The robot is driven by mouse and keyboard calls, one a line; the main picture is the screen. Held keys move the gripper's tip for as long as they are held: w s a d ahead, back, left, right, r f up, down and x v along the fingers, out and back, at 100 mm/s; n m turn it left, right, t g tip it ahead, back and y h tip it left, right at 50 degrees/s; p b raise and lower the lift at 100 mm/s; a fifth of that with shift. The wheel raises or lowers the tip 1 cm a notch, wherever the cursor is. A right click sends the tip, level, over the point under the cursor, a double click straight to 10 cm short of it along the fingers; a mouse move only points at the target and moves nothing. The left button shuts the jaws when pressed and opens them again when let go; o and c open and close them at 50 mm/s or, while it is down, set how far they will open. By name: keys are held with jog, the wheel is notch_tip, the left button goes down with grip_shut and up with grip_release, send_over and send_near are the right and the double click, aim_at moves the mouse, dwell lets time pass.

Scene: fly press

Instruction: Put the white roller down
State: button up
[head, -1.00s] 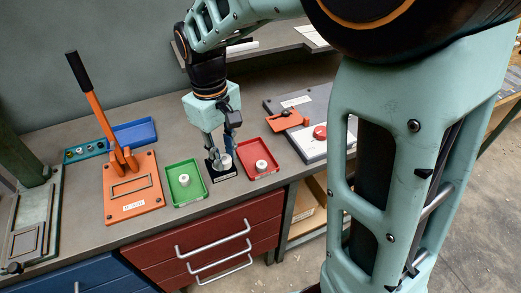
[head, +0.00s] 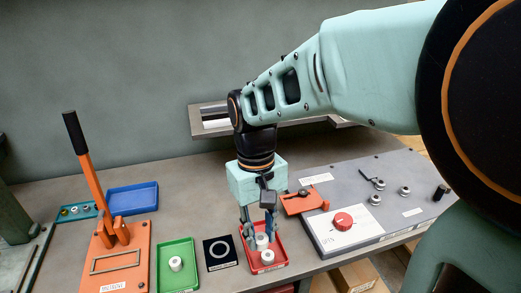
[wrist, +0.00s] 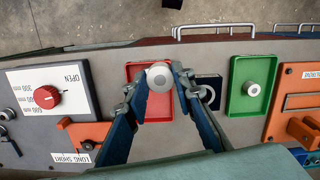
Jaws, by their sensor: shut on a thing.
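My gripper (head: 259,236) is shut on a white roller (head: 262,241) over the red tray (head: 284,246). The held roller shows between the blue fingertips in the wrist view (wrist: 159,76). I cannot tell whether the held roller touches the tray floor. The black pad (head: 211,244) with a pale ring is bare.
An orange lever press (head: 122,262) stands left of the green tray. A blue tray (head: 132,199) lies behind it. A grey panel with a red knob (head: 343,221) and an orange block (head: 299,204) is right of the red tray. The bench behind the trays is clear.

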aim_at(257, 224)
jog(key=w+f, duration=0.2)
jog(key=w, duration=0.2)
jog(key=w+f+p, duration=0.1)
jog(key=w+f, duration=0.2)
jog(key=w, duration=0.1)
jog(key=w+f, duration=0.3)
jog(key=shift+w+a+f+p, duration=0.1)
jog(key=shift+w+a+p, duration=0.2)
jog(key=shift+w+p, duration=0.1)
jog(key=shift+w+f, duration=0.4)
jog(key=shift+f, duration=0.15)
jog(key=shift+w+f, duration=0.1)
jog(key=shift+f, duration=1.55)
jog(key=shift+f, duration=0.15)
jog(key=o, duration=0.9)
jog(key=shift+c, duration=0.2)
jog(key=shift+o, duration=0.6)
